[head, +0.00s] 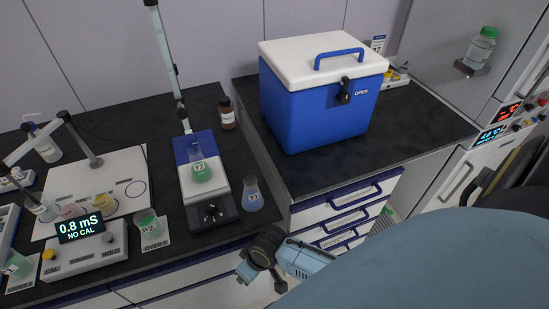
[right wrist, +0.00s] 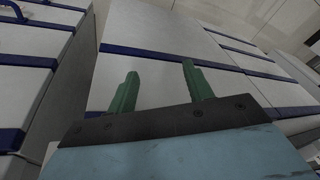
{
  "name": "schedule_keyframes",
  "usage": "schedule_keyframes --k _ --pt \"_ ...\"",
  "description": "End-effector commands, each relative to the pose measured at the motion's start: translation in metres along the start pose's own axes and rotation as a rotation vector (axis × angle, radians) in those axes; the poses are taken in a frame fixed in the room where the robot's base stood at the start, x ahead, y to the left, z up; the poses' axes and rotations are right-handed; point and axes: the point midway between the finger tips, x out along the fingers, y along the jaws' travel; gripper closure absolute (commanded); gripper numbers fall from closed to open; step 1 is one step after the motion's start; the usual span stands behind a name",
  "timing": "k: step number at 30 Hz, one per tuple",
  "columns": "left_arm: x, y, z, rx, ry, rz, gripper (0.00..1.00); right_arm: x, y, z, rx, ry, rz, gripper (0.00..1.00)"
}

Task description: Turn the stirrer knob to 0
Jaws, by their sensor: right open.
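The stirrer (head: 209,180) is a blue and white unit with a dark front panel on the left bench in the head view. Its dark knob (head: 211,212) is on that front panel; its setting is too small to read. My right gripper (right wrist: 160,70) has two green fingers, apart and empty, in the right wrist view. It is away from the stirrer, with pale drawer fronts beyond it. My left gripper is not in view.
A flask of blue liquid (head: 252,195) stands right beside the stirrer. A brown bottle (head: 227,113) is behind it. A meter (head: 84,250) and beaker (head: 149,228) are to the left. A blue cooler (head: 313,112) is on the right bench. My arm covers the lower right.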

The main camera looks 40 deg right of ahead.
Motion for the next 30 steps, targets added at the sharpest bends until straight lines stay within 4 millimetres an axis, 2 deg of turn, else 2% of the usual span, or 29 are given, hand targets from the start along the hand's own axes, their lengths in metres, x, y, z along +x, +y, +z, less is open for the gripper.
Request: schedule_keyframes --k 3,15,22,30 --pt "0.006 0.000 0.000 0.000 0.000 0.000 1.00 0.020 0.008 0.016 0.012 -0.010 0.014 0.49" --pt "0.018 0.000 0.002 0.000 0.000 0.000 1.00 0.072 0.031 0.069 0.039 -0.033 0.059 0.49" --pt "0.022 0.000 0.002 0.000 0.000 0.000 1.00 0.088 0.038 0.089 0.045 -0.041 0.074 0.49" --pt "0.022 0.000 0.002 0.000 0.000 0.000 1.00 0.091 0.040 0.094 0.045 -0.042 0.078 0.49"
